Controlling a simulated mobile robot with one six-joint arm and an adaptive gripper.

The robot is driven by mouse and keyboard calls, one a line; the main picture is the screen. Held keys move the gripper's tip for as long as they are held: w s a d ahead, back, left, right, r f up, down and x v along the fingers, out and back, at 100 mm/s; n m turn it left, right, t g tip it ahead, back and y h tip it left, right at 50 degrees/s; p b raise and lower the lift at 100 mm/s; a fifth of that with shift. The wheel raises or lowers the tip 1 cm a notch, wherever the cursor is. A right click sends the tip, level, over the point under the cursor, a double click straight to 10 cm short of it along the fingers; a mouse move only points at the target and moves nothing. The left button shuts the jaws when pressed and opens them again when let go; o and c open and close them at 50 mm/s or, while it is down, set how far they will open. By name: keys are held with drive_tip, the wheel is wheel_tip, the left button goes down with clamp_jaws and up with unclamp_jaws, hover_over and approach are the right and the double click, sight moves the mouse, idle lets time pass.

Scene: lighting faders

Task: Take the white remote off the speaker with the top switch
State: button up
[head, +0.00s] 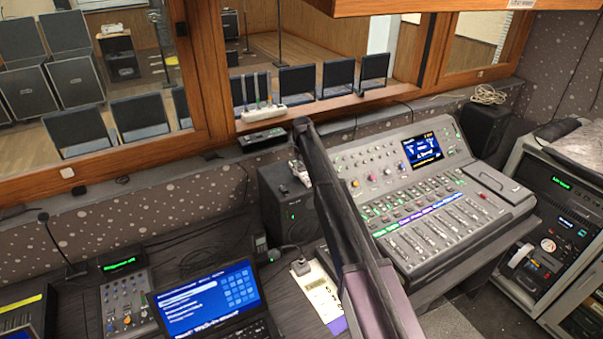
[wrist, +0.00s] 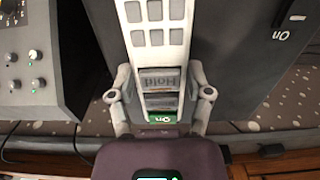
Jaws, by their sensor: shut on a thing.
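In the wrist view my gripper (wrist: 162,78) has its two fingers on either side of the white remote (wrist: 157,38). It is shut on the remote near the end with grey keys and a green "on" key. The remote's far end runs out of the picture. Behind it is the dark speaker (wrist: 232,75), with its top switch (wrist: 291,20) marked "on" at the upper right. I cannot tell whether the remote still touches the speaker. In the head view the speaker (head: 276,205) stands left of my arm, and my gripper is small and mostly hidden at its top right edge.
The mixing console (head: 430,205) stands close to the right of the speaker. A laptop (head: 210,300) and a small fader box (head: 127,303) are on the desk at left. A window ledge (head: 210,165) runs behind. A second speaker (head: 484,128) stands at the back right.

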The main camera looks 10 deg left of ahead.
sight(302, 169)
drive_tip(key=shift+r, duration=0.2)
wheel_tip(302, 169, up, 3)
drive_tip(key=p, duration=0.3)
drive_tip(key=shift+s+r+p, duration=0.25)
drive_tip(key=shift+r+p, duration=0.05)
drive_tip(key=shift+p, duration=0.2)
drive_tip(key=s+a+r+p, duration=0.1)
drive_tip(key=s+a, duration=0.1)
drive_tip(key=s, duration=1.3)
drive_tip(key=shift+s, duration=0.2)
drive_tip(key=shift+s+f, duration=0.1)
